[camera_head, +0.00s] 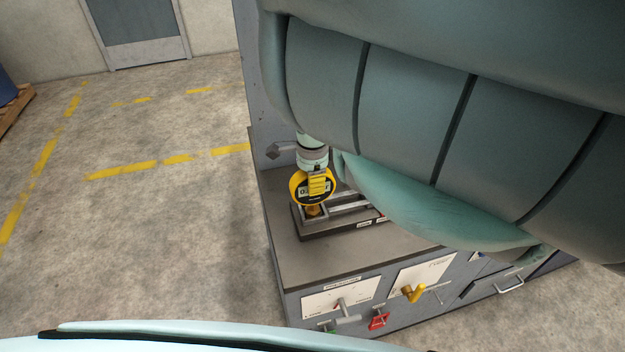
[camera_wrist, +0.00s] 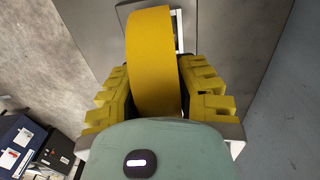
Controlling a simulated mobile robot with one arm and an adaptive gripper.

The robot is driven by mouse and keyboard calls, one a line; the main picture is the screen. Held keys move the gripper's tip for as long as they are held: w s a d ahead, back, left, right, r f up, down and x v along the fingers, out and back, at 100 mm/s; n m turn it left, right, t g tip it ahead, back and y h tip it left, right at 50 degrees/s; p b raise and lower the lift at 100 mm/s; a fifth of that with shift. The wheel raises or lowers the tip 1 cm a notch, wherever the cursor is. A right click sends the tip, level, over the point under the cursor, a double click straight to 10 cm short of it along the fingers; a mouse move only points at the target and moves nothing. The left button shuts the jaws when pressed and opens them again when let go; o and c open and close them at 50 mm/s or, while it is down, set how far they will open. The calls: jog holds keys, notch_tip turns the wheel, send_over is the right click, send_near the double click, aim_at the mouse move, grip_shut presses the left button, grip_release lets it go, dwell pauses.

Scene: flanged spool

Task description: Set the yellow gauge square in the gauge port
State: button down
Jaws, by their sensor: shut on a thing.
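The yellow gauge (camera_head: 298,190) is round, with a dark face and a light display turned toward the head camera. My gripper (camera_head: 317,184) is shut on it, with yellow ribbed finger pads on its sides. In the wrist view the gauge (camera_wrist: 153,60) shows as a broad yellow band between the two pads of my gripper (camera_wrist: 155,88). A brass fitting (camera_head: 313,211) lies just below the gauge, at the left end of a dark fixture (camera_head: 318,234). I cannot tell whether it is the gauge's stem or the port, nor whether the gauge touches it. The gauge looks roughly upright.
The fixture stands on a grey bench top (camera_head: 290,250). A grey metal fitting (camera_head: 281,150) sticks out behind the gripper. My arm hides the bench's right side. Open floor lies left.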

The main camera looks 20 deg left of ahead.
jog(key=shift+f, duration=0.1)
jog(key=c, duration=0.9)
grip_release()
jog(key=shift+o, duration=0.2)
jog(key=shift+w+r, duration=0.1)
jog(key=shift+r, duration=0.5)
notch_tip(320, 180, up, 11)
jog(key=p, duration=0.5)
